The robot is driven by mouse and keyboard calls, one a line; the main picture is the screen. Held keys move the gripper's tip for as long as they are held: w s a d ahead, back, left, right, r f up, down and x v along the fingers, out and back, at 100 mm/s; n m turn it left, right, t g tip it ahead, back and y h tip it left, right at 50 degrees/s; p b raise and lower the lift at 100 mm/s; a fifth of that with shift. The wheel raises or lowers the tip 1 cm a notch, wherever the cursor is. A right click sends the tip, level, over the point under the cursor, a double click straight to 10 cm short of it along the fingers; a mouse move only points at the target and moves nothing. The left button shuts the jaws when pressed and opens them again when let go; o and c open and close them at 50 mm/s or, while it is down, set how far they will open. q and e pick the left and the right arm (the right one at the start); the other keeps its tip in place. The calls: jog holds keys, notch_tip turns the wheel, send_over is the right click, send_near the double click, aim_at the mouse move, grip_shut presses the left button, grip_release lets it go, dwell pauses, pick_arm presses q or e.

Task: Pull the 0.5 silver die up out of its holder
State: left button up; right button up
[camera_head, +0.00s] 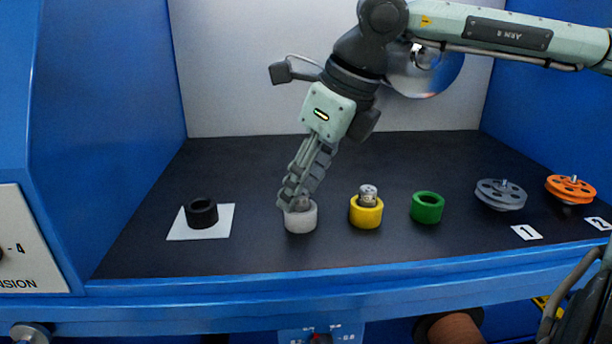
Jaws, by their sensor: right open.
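My right gripper (297,200) reaches down from the upper right to the white holder (300,219). Its fingers are open, and the fingertips are at the holder's top opening. They cover most of that opening. A bit of silver seems to show between the fingertips, but I cannot tell how a die sits there. A silver die (368,193) stands upright in the yellow holder (366,213) to the right, its top sticking out. No 0.5 marking is readable on it. My left gripper is not in view.
An empty-looking green holder (427,208) stands right of the yellow one. A black holder (201,213) sits on white paper (182,229) at left. A grey pulley (501,195) and an orange pulley (570,188) lie at right. Blue walls flank the black tabletop (260,256).

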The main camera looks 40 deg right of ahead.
aim_at(303, 192)
grip_shut()
jog(key=shift+r+p, duration=0.7)
jog(key=shift+r, duration=0.95)
dwell(0.5)
jog(key=shift+r+p, duration=0.75)
jog(key=shift+r, duration=1.25)
